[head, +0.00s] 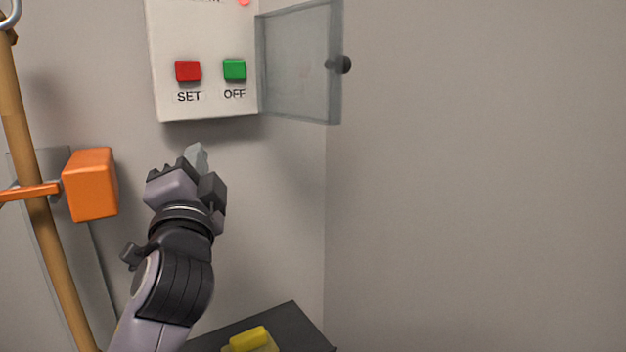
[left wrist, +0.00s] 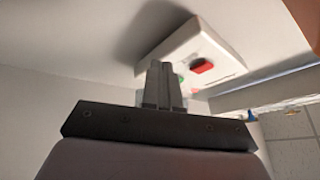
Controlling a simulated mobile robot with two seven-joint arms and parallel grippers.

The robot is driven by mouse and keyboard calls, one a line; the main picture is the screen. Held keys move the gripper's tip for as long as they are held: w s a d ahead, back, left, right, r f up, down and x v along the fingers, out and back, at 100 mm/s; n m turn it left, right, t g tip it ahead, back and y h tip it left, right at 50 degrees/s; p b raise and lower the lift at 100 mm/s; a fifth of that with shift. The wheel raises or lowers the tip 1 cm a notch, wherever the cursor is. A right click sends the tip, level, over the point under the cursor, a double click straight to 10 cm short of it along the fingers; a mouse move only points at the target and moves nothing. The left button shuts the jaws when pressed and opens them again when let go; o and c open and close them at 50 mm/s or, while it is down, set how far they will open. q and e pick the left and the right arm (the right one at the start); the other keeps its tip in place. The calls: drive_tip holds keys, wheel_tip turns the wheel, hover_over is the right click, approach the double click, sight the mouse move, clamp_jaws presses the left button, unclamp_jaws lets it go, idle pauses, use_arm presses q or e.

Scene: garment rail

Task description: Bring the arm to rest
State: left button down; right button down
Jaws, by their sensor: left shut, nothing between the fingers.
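My left gripper (head: 196,157) is shut and empty, raised in front of the wall just below the white control box (head: 205,100). In the left wrist view its fingers (left wrist: 161,85) are together, with the box (left wrist: 190,42) beyond them. The box has a red SET button (head: 188,71) and a green OFF button (head: 234,69). Its clear cover (head: 295,70) with a dark knob (head: 340,64) stands open to the right. The fingertips look apart from the box in the head view. My right gripper is not in view.
An orange block (head: 90,184) and a slanting wooden pole (head: 40,215) are at the left. A dark surface (head: 293,325) with a yellow object (head: 249,339) is at the bottom. A bare wall fills the right side, with free room in front of it.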

use_arm(q)
drive_tip(key=s+a+f+n+g+h, duration=0.1)
drive_tip(key=s+a+f+n+g, duration=0.15)
drive_tip(key=f, duration=0.75)
drive_tip(key=s+a+f+n+g+h, duration=0.1)
drive_tip(key=s+f+g, duration=0.3)
drive_tip(key=f, duration=0.6)
drive_tip(key=s+a+f+n+g+h, duration=0.1)
drive_tip(key=s+a+f+n+g, duration=0.15)
drive_tip(key=f, duration=0.75)
drive_tip(key=s+f+n+g+h, duration=0.1)
drive_tip(key=s+f+g, duration=0.5)
drive_tip(key=s, duration=0.6)
drive_tip(key=s+f+n+g+h, duration=0.1)
drive_tip(key=s+f+n+g, duration=0.15)
drive_tip(key=s+f, duration=0.7)
drive_tip(key=w+d+f+m+t+h, duration=0.1)
drive_tip(key=w+d+f+t+h, duration=0.1)
drive_tip(key=w+f+t, duration=0.3)
drive_tip(key=shift+w+d+f+t, duration=0.35)
drive_tip(key=shift+d+f+t, duration=0.35)
drive_tip(key=shift+f, duration=0.75)
